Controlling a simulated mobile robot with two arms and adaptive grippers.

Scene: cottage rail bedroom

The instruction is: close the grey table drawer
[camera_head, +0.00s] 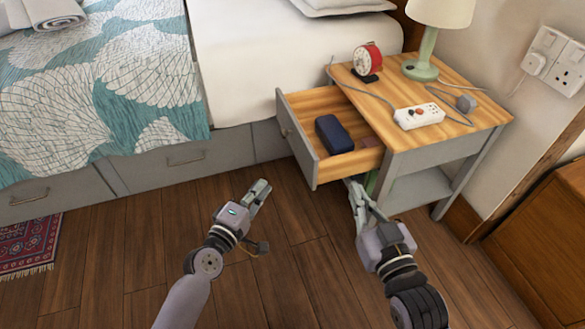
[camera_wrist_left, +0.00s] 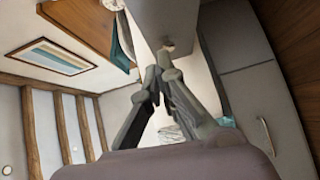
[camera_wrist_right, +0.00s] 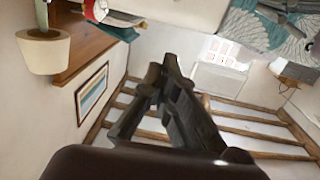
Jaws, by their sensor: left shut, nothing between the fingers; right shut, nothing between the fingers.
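The grey bedside table (camera_head: 440,152) with a wooden top stands at the right in the head view. Its drawer (camera_head: 298,138) is pulled out to the left, with a grey front and a round knob. A dark blue case (camera_head: 334,134) and a small brownish item (camera_head: 370,143) lie inside. My left gripper (camera_head: 262,188) is shut and empty, above the floor in front of and below the drawer front. In the left wrist view the drawer front and knob (camera_wrist_left: 168,46) show beyond its fingers. My right gripper (camera_head: 354,184) is shut and empty, close below the drawer's near side; contact cannot be told.
A lamp (camera_head: 424,68), a red alarm clock (camera_head: 367,62) and a power strip (camera_head: 418,116) with its cable stand on the tabletop. The bed (camera_head: 250,60) with grey under-bed drawers is behind and left. A wooden cabinet (camera_head: 540,240) is at right. The middle floor is clear.

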